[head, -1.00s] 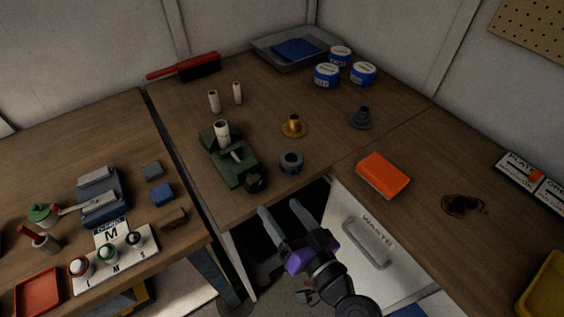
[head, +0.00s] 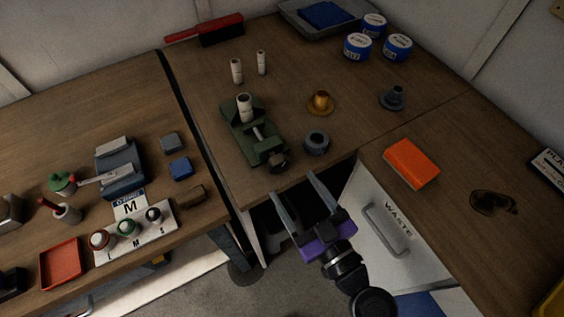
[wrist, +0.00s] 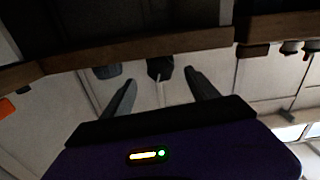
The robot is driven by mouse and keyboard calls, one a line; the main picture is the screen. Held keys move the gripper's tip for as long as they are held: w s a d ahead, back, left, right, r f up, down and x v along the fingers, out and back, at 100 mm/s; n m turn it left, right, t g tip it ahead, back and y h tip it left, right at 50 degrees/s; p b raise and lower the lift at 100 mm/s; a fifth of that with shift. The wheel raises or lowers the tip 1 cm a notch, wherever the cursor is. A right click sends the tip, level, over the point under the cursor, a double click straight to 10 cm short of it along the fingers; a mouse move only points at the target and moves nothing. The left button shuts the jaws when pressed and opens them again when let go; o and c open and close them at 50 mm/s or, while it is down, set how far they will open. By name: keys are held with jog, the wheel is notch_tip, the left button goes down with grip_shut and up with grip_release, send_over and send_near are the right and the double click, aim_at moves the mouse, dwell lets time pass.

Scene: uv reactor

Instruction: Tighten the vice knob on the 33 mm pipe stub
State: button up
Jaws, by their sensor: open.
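The green vice (head: 262,143) sits on the wooden bench near its front edge. A white pipe stub (head: 245,108) stands upright at its far end. The dark vice knob (head: 278,163) is at the vice's near end; in the wrist view the knob (wrist: 160,67) appears ahead, roughly between my fingertips. My gripper (head: 293,184) is open and empty, apart from the knob, in front of the bench edge. In the wrist view my gripper (wrist: 160,88) shows both fingers spread with nothing between them. Whether the stub is clamped firmly cannot be told.
A grey ring-shaped part (head: 316,143) stands just right of the knob. A brass flanged part (head: 321,103) and a grey flanged part (head: 393,98) are farther back. Two white tubes (head: 237,70) stand behind the vice. An orange block (head: 411,163) lies on the right bench.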

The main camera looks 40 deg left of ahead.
aim_at(281, 169)
jog(key=p+x, duration=0.2)
jog(key=x, duration=0.5)
jog(key=c, duration=1.4)
jog(key=shift+b, duration=0.3)
jog(key=shift+f+m+b, duration=0.1)
jog(key=shift+m+b, duration=0.5)
jog(key=shift+m, duration=0.4)
jog(key=shift+m+b, duration=0.8)
jog(key=shift+m, duration=1)
